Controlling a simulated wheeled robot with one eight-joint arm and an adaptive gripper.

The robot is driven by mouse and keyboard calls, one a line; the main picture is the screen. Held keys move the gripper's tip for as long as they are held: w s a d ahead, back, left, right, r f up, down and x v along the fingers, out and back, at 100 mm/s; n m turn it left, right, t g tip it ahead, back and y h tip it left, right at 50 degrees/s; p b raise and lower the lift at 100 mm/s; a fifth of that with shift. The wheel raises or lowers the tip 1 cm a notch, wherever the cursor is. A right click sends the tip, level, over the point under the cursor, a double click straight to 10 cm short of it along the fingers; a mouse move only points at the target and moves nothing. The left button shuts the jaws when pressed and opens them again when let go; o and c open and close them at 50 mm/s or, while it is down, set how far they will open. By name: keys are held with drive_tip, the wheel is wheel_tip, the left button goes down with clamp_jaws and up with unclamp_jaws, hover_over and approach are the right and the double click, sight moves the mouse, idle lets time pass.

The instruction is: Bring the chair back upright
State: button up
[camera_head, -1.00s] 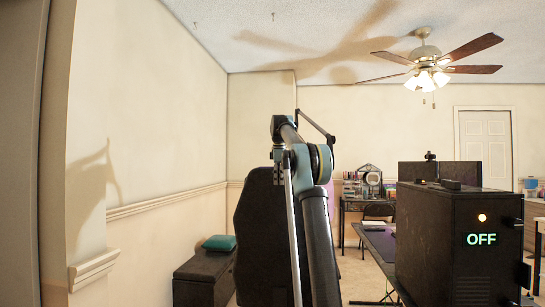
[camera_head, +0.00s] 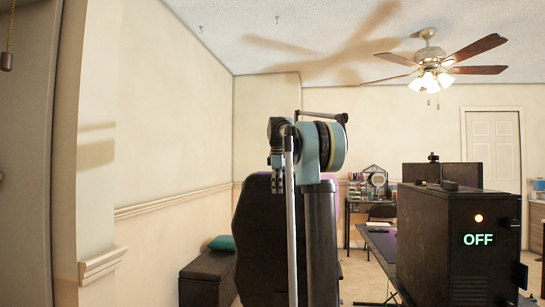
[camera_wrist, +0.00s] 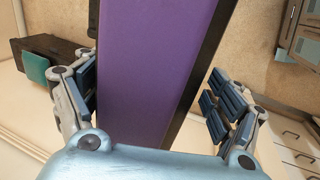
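The chair's dark backrest (camera_head: 258,235) stands tall in the head view, partly behind my arm. Its seat and base are hidden, so I cannot tell its full tilt. In the wrist view a purple panel with black edges, apparently the chair's front (camera_wrist: 155,75), fills the space between my fingers. My gripper (camera_wrist: 155,105) is open around its width. The left finger is close to or touching the black left edge; the right finger is apart from the right edge.
A dark bench (camera_head: 205,280) with a teal cushion (camera_head: 222,243) stands by the left wall. A black computer case (camera_head: 455,245) marked OFF stands on the desk at right.

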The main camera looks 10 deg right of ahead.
drive_tip(key=s+a+f, duration=0.2)
drive_tip(key=s, duration=0.4)
drive_tip(key=d+v, duration=0.1)
drive_tip(key=v, duration=1.6)
drive_tip(key=shift+w+a, duration=0.2)
